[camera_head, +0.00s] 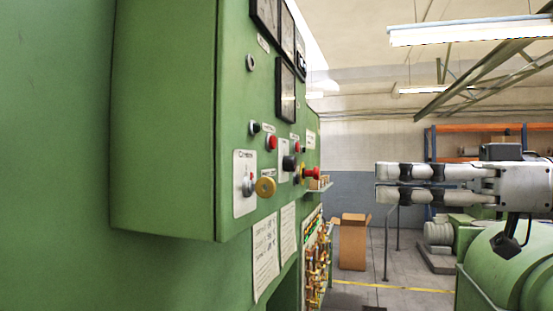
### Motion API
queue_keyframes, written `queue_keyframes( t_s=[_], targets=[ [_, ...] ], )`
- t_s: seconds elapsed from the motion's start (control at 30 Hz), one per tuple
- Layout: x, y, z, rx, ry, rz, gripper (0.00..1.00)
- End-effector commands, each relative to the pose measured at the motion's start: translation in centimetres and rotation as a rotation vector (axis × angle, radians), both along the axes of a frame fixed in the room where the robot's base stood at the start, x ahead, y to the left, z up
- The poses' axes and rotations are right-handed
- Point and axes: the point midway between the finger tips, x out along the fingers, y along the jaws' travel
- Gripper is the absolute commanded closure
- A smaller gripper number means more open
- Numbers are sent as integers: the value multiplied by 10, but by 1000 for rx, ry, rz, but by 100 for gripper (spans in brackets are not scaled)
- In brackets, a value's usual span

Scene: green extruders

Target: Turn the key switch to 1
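A green control panel (230,120) fills the left and middle of the view, seen at a steep angle. A white plate on its lower face carries a silver switch (248,186) that looks like the key switch. Its markings and its setting are too small to read. My gripper (384,182) is at the right, pointing left, well apart from the panel and the switch. Its two fingers lie parallel and close together, with only a thin gap and nothing visible between them.
A yellow round knob (265,187), a red button (271,143), black knobs and a red mushroom button (311,174) sit close to the switch. Open space lies between panel and gripper. A cardboard box (353,243) stands behind.

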Motion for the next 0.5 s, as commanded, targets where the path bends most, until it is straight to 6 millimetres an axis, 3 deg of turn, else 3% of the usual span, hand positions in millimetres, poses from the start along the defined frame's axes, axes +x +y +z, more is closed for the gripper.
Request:
queue_keyframes(
  t_s=[0.03,0.3,0.5],
  targets=[
    [0,3,7,2,3,1,73],
    [0,18,3,-3,5,7,73],
    [16,63,-3,-6,3,11,73]
  ],
)
